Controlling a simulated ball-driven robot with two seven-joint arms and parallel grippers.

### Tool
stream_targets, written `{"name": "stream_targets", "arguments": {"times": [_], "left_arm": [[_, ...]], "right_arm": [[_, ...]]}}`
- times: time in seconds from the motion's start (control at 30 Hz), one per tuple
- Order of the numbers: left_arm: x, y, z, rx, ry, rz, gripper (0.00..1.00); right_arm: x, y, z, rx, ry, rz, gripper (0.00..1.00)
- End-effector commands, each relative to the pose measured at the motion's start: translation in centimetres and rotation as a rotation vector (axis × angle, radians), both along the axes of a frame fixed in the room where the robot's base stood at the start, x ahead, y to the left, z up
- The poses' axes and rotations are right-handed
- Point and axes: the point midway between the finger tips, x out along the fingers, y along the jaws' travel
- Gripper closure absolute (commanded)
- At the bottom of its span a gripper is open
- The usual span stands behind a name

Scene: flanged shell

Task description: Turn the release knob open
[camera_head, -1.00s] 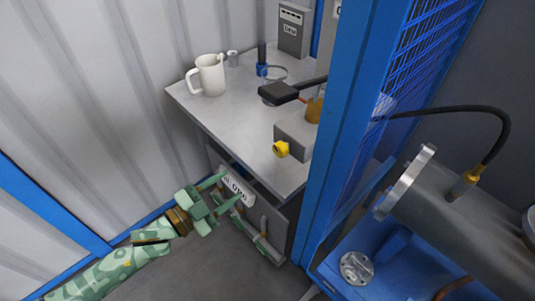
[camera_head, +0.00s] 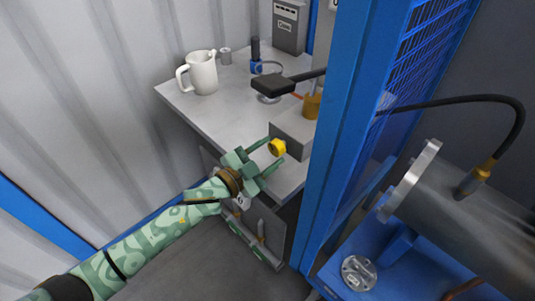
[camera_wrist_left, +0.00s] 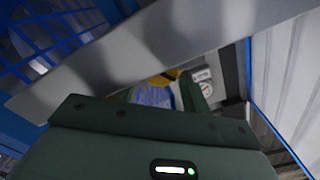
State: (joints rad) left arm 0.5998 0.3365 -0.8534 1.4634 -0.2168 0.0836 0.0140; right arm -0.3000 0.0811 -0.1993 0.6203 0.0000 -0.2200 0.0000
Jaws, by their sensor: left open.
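The yellow release knob (camera_head: 277,147) sticks out of the front of a grey box (camera_head: 293,130) on the worktable. My left gripper (camera_head: 272,157) is open, with its two green fingers pointing at the knob from the left and below. The fingertips are close to the knob, one on its upper side and one on its lower side. I cannot tell whether they touch it. In the left wrist view a yellow patch (camera_wrist_left: 165,77), likely the knob, shows between the fingers, partly hidden behind a grey slab. My right gripper is not in view.
The grey worktable (camera_head: 215,118) carries a white mug (camera_head: 199,73) and a black-handled lever (camera_head: 272,85) above the box. A blue post (camera_head: 338,130) stands just right of the box. A flanged grey cylinder (camera_head: 460,215) lies farther right.

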Motion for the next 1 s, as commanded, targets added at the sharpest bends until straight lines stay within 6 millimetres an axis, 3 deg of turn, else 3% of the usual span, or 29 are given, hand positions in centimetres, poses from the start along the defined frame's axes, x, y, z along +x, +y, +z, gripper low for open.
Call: {"name": "stream_targets", "arguments": {"times": [0.07,0.2,0.63,1.0], "left_arm": [[0.0,0.0,0.0,0.000,0.000,0.000,0.52],[0.0,0.0,0.0,0.000,0.000,0.000,0.84],[-0.1,0.1,0.2,-0.048,0.048,0.000,0.84],[0.0,0.1,0.4,-0.248,0.251,0.001,0.84]], "right_arm": [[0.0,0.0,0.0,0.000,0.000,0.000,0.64],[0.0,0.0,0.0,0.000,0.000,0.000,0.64],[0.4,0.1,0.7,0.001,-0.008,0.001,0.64],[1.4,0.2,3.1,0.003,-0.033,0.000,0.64]]}}
